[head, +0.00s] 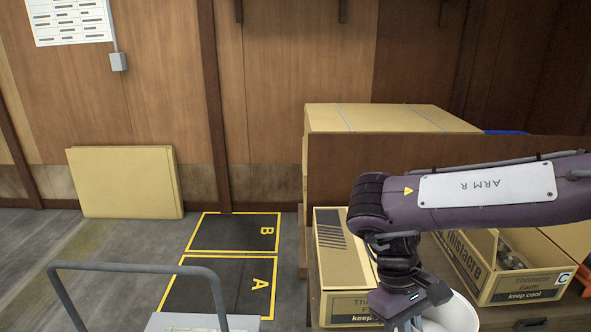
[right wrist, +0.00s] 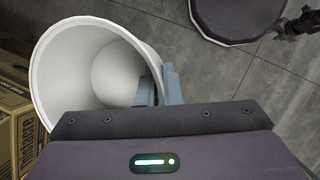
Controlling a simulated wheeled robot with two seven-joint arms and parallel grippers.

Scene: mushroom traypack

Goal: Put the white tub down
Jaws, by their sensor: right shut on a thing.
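The white tub (head: 455,314) shows at the bottom edge of the head view, partly hidden behind my right arm and cut off by the frame. In the right wrist view the tub (right wrist: 85,50) is seen into its open mouth, and it looks empty. My right gripper (right wrist: 160,92) is shut on the tub's wall, with one finger inside and one outside. Its fingertips are out of sight in the head view. What is under the tub cannot be seen clearly. My left gripper is not in view.
Floor mats marked A (head: 217,290) and B (head: 234,233) lie on the grey floor. Thistacre boxes stand at the right, one closed (head: 341,262) and one open (head: 519,287). A grey cart handle (head: 135,266) is at lower left. Flat cardboard (head: 124,182) leans against the wall.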

